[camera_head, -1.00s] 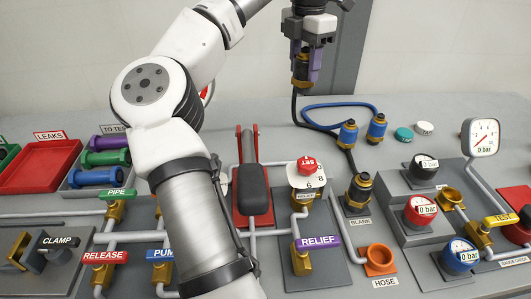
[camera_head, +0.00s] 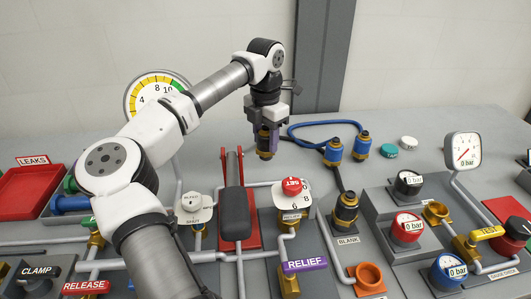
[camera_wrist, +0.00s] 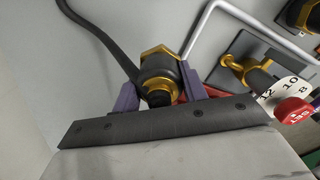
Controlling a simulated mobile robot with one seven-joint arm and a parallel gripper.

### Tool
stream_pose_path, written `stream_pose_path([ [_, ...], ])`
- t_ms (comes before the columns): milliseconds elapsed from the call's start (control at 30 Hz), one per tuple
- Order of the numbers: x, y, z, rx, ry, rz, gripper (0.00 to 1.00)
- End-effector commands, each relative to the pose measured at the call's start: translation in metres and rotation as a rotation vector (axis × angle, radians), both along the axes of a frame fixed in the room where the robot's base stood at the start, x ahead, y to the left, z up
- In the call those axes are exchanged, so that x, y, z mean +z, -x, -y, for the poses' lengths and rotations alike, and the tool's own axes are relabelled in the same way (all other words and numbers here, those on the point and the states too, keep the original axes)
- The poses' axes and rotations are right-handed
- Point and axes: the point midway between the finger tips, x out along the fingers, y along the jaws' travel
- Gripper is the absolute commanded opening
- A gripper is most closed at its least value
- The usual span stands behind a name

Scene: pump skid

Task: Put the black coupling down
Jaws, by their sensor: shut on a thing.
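My gripper (camera_head: 269,141) is shut on the black coupling (camera_head: 265,153), which has gold rings and hangs upright between the purple fingers. It is over the back part of the grey bench, behind the red-based lever. I cannot tell whether its lower end touches the bench. In the wrist view the coupling (camera_wrist: 159,72) shows its gold hex part and a black hose running to the upper left, with a finger on each side. A similar black and gold coupling (camera_head: 346,207) stands at the BLANK label, right of my gripper.
Green and white caps (camera_head: 409,143) and a pressure gauge (camera_head: 463,150) are farther right. Bare bench lies behind the lever.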

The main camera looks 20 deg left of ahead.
Motion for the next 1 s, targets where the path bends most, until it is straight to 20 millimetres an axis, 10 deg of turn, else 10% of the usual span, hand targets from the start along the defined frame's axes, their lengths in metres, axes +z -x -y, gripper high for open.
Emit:
stream_pose_path([
  [833,-0.056,0.0,0.0,0.0,-0.001,0.001,0.15],
  [867,-0.056,0.0,0.0,0.0,-0.001,0.001,0.44],
  [1000,-0.055,0.0,0.0,0.0,-0.001,0.001,0.62],
])
